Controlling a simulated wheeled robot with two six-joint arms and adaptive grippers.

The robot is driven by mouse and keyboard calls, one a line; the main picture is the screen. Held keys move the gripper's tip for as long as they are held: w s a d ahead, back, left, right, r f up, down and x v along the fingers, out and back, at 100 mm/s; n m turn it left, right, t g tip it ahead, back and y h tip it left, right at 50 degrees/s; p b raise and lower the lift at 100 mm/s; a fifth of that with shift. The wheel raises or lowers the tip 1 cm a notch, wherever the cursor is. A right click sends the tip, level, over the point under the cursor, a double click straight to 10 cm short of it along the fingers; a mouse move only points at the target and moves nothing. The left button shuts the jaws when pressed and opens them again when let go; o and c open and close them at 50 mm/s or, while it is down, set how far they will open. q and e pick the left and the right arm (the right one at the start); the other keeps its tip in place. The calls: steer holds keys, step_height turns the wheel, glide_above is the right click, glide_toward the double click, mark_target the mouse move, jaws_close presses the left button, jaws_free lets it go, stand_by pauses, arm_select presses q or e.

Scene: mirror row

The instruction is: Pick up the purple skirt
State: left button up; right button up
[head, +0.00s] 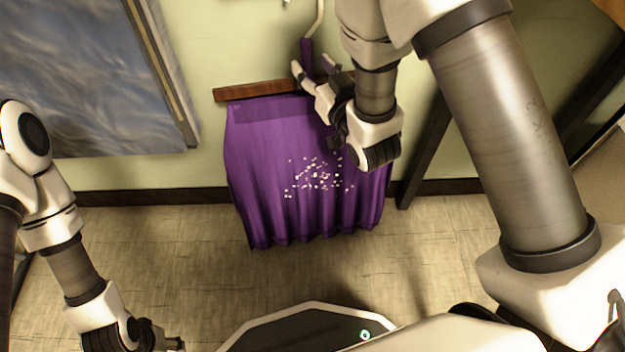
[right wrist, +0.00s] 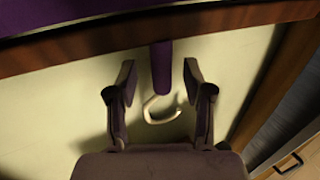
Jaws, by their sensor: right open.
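The purple skirt (head: 270,165) hangs against the wall from a brown wooden hanger bar (head: 262,90). A scatter of pale specks shows on its front. Above the bar rise a purple stem (head: 306,52) and a pale hook (head: 319,15). My right gripper (head: 314,68) is open at the stem, just above the bar, and its arm hides the skirt's upper right. In the right wrist view, the open fingers (right wrist: 159,78) stand on either side of the stem (right wrist: 161,68), with gaps showing. The pale hook (right wrist: 160,108) lies between them. My left gripper (head: 165,338) is low at the left, its fingers unclear.
A large framed panel (head: 85,75) with a grey-blue surface is on the wall at the left. A dark-framed panel (head: 500,100) stands at the right, partly behind my right arm. Bare floor (head: 165,235) lies below the skirt. A dark handle (right wrist: 288,163) shows in the right wrist view.

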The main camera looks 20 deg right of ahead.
steer(key=w, duration=0.2)
steer(key=shift+w+a+f, duration=0.15)
steer(key=shift+w+a, duration=0.15)
steer(key=shift+w, duration=0.15)
jaws_close()
arm_select(q)
steer(key=shift+f, duration=0.65)
